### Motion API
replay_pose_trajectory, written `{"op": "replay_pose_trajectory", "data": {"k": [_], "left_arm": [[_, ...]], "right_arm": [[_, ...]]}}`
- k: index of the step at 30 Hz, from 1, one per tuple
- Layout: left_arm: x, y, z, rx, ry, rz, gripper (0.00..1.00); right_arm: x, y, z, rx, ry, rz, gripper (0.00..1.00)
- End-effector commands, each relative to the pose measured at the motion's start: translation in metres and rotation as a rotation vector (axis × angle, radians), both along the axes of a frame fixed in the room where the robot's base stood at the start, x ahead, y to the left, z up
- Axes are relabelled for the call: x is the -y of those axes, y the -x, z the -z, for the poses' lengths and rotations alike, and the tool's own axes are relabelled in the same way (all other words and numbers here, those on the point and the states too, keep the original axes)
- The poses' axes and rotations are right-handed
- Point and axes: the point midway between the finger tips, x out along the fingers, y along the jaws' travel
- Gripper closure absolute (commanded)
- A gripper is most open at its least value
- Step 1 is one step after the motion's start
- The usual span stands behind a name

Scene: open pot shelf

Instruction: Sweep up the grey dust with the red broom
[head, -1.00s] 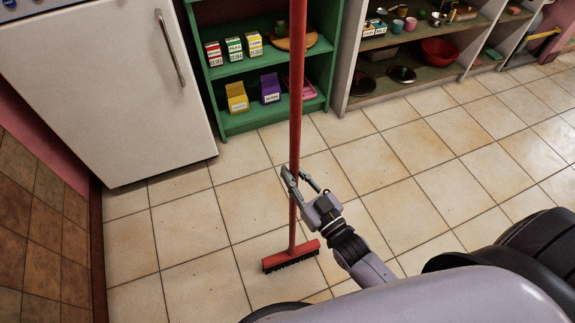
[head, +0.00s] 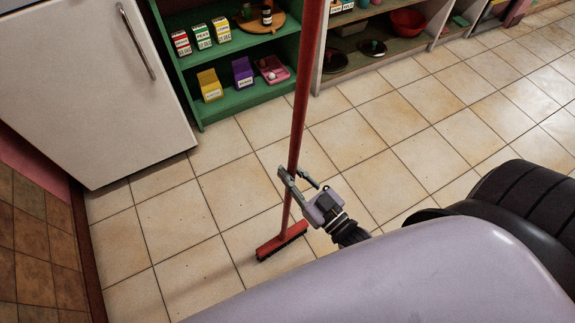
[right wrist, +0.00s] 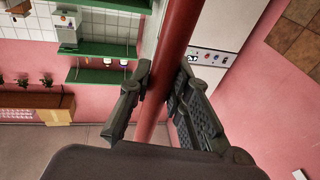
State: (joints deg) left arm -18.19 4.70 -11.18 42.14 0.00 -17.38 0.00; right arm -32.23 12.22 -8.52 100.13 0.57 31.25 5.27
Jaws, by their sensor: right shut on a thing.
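The red broom stands nearly upright, leaning a little, with its long red handle (head: 302,100) running out of the top of the head view. Its head (head: 282,241), a red block with dark bristles, is down at the tiled floor. My right gripper (head: 300,180) is shut around the lower part of the handle. In the right wrist view the two dark fingers (right wrist: 158,95) close on either side of the red handle (right wrist: 180,35). I cannot make out a clear patch of grey dust on the floor. My left gripper is not in view.
A white appliance (head: 95,90) stands at the left, beside a brown tiled surface (head: 40,240). A green shelf (head: 245,112) with small boxes is behind the broom. An open shelf (head: 395,68) with a red bowl (head: 407,21) is further right. The tiled floor (head: 380,150) between is clear.

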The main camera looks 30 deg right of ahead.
Motion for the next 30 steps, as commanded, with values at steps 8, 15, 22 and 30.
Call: {"op": "replay_pose_trajectory", "data": {"k": [8, 15, 22, 30], "left_arm": [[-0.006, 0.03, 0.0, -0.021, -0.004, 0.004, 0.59], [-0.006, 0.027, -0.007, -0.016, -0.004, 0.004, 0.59], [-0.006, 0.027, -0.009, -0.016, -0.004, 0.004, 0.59], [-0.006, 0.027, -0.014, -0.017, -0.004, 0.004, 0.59]], "right_arm": [[0.004, 0.029, 0.002, -0.014, 0.026, 0.003, 1.0], [0.005, 0.051, -0.002, -0.006, 0.034, 0.002, 1.0], [0.007, 0.059, -0.003, 0.0, 0.033, 0.002, 1.0], [0.023, 0.082, -0.002, -0.003, 0.022, 0.001, 1.0]]}}
